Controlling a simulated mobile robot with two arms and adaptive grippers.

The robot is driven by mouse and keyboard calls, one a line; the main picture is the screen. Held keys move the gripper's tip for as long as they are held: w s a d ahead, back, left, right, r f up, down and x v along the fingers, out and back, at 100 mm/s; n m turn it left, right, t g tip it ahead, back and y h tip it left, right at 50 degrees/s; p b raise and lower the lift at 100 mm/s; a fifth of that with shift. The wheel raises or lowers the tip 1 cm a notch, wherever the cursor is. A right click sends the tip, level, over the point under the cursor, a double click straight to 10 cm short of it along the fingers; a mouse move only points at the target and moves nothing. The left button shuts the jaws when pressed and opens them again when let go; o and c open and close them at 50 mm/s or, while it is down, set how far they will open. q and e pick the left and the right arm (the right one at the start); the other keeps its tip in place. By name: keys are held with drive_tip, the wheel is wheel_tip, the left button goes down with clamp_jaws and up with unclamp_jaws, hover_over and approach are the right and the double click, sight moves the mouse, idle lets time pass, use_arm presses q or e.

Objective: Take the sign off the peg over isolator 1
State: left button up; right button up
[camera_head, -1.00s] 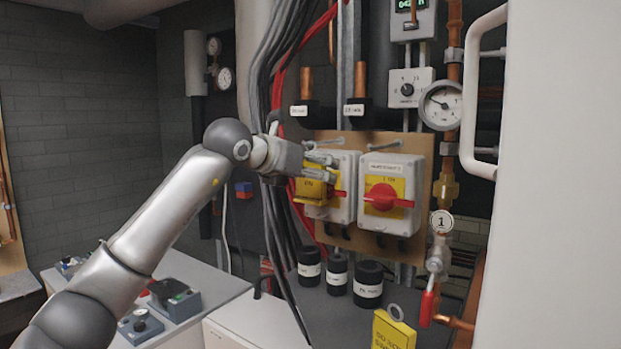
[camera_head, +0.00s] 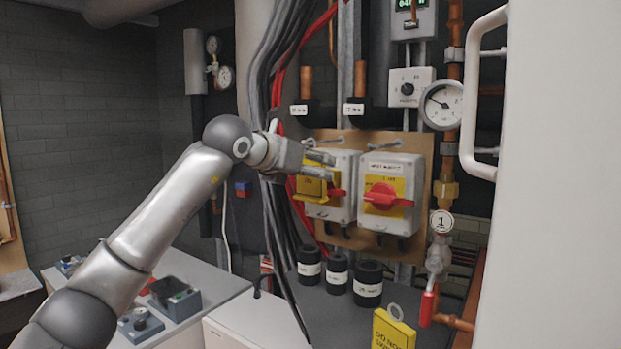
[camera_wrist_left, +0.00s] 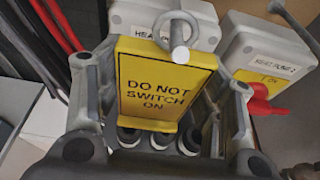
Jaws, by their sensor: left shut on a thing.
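The yellow "DO NOT SWITCH ON" sign (camera_wrist_left: 165,85) fills the middle of the left wrist view, with a metal ring (camera_wrist_left: 162,30) at its top. A peg (camera_wrist_left: 180,54) shows at the ring; I cannot tell whether the ring is still around it. My left gripper (camera_head: 320,165) is shut on the sign, in front of the left grey isolator (camera_head: 343,187). In the head view the fingers partly cover the sign (camera_head: 310,188) and that isolator. The isolator's red handle shows just right of the sign. My right gripper is not in view.
A second isolator (camera_head: 407,170) with a red handle (camera_head: 385,198) is close on the right. Black cables (camera_head: 277,215) hang left of the isolators. Black cylinders (camera_head: 368,285) stand below. Another yellow sign (camera_head: 393,333) with a ring is at the lower right.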

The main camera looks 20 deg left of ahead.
use_arm(q)
drive_tip(key=shift+r, duration=0.35)
drive_tip(key=shift+r, duration=0.1)
drive_tip(key=shift+s+a+b, duration=0.15)
drive_tip(key=shift+s+b, duration=0.15)
drive_tip(key=shift+b, duration=0.05)
drive_tip(key=shift+s+a+r, duration=0.1)
drive_tip(key=shift+s, duration=0.5)
drive_tip(key=shift+s+a+b, duration=0.1)
drive_tip(key=shift+s+b, duration=0.05)
drive_tip(key=shift+b, duration=0.15)
drive_tip(key=shift+w, duration=0.2)
drive_tip(key=shift+s, duration=0.15)
